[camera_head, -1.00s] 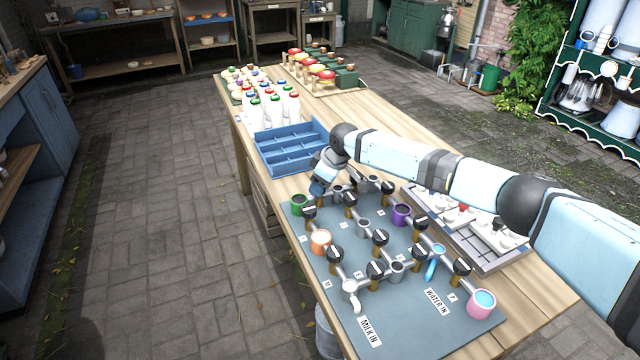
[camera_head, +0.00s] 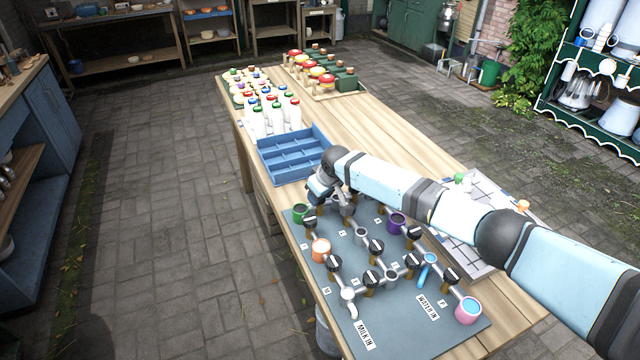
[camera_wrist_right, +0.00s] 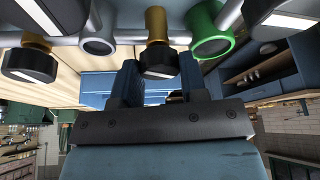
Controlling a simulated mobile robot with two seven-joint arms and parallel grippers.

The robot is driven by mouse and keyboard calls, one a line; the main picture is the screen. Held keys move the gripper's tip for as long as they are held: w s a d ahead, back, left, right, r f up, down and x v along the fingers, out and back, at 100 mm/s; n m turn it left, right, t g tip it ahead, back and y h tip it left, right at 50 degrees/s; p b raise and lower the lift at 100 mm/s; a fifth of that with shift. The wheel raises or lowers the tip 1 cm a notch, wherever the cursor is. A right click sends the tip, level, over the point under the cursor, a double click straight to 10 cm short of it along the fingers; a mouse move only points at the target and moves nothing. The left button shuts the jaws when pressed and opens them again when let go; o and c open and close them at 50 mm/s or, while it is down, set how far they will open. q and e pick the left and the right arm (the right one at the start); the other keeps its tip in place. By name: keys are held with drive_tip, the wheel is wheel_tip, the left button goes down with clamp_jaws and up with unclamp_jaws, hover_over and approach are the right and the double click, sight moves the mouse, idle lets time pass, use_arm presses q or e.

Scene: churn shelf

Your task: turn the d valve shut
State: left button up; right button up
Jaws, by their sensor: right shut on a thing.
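A pipe board (camera_head: 322,274) lies on the wooden table, carrying grey pipes and several black-knobbed valves on brass stems. My right gripper (camera_head: 326,190) is at the board's back edge, beside the green cup (camera_head: 301,214). In the right wrist view, my right gripper's fingers (camera_wrist_right: 160,82) stand on both sides of a black valve knob (camera_wrist_right: 158,64), shut on it. This valve sits between the green fitting (camera_wrist_right: 212,30) and a grey pipe joint (camera_wrist_right: 97,40). In the head view my gripper hides this knob. The letter labels are too small to read, so I cannot confirm it is d. My left gripper is out of view.
Another valve (camera_wrist_right: 30,62) is close by along the same pipe. A blue divided tray (camera_head: 290,155) and white bottles (camera_head: 275,118) stand behind the board. A grey tray (camera_head: 480,215) lies right of it, partly behind my arm. An orange cup (camera_head: 320,248) and a pink cup (camera_head: 468,310) are on the board.

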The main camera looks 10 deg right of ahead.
drive_tip(key=m+p, duration=0.1)
drive_tip(key=m, duration=0.1)
drive_tip(key=m+h+p, duration=0.1)
drive_tip(key=p, duration=0.1)
drive_tip(key=shift+a+r+m+t, duration=0.2)
drive_tip(key=shift+m+t, duration=0.1)
drive_tip(key=shift+m, duration=0.1)
drive_tip(key=m+h+p, duration=0.1)
drive_tip(key=m+p, duration=0.1)
drive_tip(key=shift+f+m, duration=0.1)
drive_tip(key=shift+m, duration=0.2)
drive_tip(key=shift+m+h+p, duration=0.4)
drive_tip(key=shift+m+h, duration=0.1)
drive_tip(key=shift+m, duration=0.4)
drive_tip(key=shift+f+m+h, duration=0.1)
drive_tip(key=shift+m+h, duration=0.3)
drive_tip(key=shift+m, duration=0.7)
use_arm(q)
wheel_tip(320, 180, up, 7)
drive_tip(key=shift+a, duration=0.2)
use_arm(e)
drive_tip(key=shift+m+h, duration=0.4)
drive_tip(key=shift+m, duration=0.6)
drive_tip(key=shift+g, duration=0.4)
drive_tip(key=o, duration=0.9)
